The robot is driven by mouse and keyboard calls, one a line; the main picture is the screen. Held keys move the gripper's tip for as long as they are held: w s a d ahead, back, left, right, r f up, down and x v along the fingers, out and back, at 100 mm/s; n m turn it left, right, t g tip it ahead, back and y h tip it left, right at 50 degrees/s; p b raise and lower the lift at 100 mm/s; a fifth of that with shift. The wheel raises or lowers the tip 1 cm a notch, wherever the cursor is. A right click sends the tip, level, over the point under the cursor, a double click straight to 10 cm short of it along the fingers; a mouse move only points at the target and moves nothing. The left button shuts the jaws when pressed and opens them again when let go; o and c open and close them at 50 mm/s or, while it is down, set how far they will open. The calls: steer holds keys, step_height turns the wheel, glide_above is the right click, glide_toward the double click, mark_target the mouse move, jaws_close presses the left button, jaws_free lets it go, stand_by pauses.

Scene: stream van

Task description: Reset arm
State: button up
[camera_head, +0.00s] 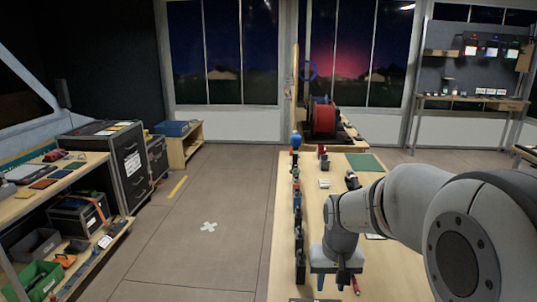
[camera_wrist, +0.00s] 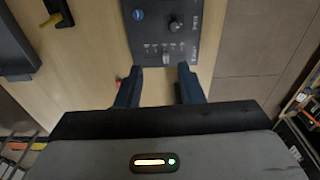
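My arm (camera_head: 405,205) reaches in from the right of the head view and bends down over a long wooden bench (camera_head: 285,230). My gripper (camera_head: 335,283) hangs low over the bench. In the wrist view the two dark blue fingers of my gripper (camera_wrist: 158,75) stand apart with only bench surface and a panel's edge between them. It is open and empty. A dark grey control panel (camera_wrist: 183,48) with a blue button, a black knob and small switches lies just beyond the fingertips.
A row of small items (camera_head: 298,215) lines the bench's left edge. A green mat (camera_head: 364,162) and a red reel (camera_head: 322,116) are farther back. A loaded shelf (camera_head: 85,158) and a black case (camera_head: 125,160) stand at left. The floor between (camera_head: 235,190) is mostly clear.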

steer(key=s+r+t, duration=0.1)
steer(key=s+r, duration=0.1)
steer(key=s, duration=0.5)
steer(key=s+r, duration=0.3)
steer(key=s, duration=0.5)
steer(key=shift+s+d+n+t, duration=0.15)
steer(key=shift+s+n+t, duration=0.15)
steer(key=shift+t, duration=0.1)
